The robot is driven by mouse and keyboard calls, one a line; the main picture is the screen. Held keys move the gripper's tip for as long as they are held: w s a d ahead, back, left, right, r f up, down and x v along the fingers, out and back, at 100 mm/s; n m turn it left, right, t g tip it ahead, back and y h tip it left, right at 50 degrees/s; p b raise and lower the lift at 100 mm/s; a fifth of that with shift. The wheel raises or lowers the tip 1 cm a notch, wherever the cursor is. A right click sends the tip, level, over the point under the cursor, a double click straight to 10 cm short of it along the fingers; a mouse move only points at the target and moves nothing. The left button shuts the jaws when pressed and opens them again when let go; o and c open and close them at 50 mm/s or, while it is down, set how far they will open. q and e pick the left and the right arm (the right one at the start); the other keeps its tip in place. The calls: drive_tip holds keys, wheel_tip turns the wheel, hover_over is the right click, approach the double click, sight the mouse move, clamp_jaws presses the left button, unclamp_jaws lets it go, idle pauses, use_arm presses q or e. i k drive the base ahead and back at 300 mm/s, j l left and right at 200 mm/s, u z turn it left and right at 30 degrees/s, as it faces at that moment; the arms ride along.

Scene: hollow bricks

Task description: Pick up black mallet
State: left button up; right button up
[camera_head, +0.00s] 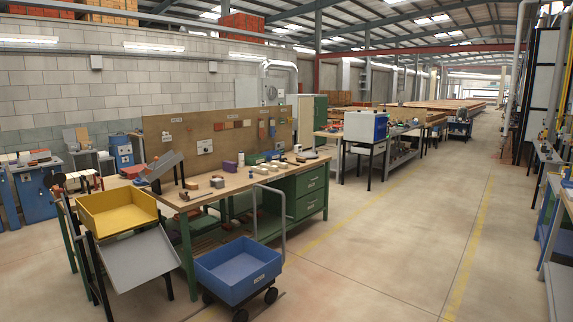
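A green-framed workbench (232,196) with a wooden top stands left of centre, some way off. Small dark items lie on its top, one near the front left (184,197) and one near the back right (300,160). Both are too small for me to tell whether either is a black mallet. Neither of my grippers is in view.
A blue cart (238,289) on black wheels stands before the bench. A rack with a yellow bin (117,211) and a tilted grey tray (137,259) stands at its left. A pegboard (215,133) backs the bench. The floor (400,240) at right is open.

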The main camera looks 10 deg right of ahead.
sight(285, 159)
drive_tip(key=i+z, duration=0.1)
drive_tip(key=z, duration=0.15)
drive_tip(key=i+z, duration=0.15)
drive_tip(key=i, duration=0.75)
drive_tip(key=i+j+z, duration=0.15)
drive_tip(key=i, duration=0.7)
drive_tip(key=i+z, duration=0.3)
drive_tip(key=i, duration=0.55)
drive_tip(key=i+z, duration=0.35)
drive_tip(key=i, duration=0.5)
drive_tip(key=i+l+u, duration=0.1)
drive_tip(key=i+u, duration=0.3)
drive_tip(key=i, duration=0.4)
drive_tip(key=i+u, duration=0.2)
drive_tip(key=u, duration=0.15)
drive_tip(key=i+u, duration=0.45)
drive_tip(key=u, duration=0.25)
drive_tip(key=l+u, duration=0.1)
drive_tip(key=l, duration=0.45)
drive_tip(key=k+l, duration=0.15)
drive_tip(key=l, duration=0.35)
drive_tip(key=l+u, duration=0.05)
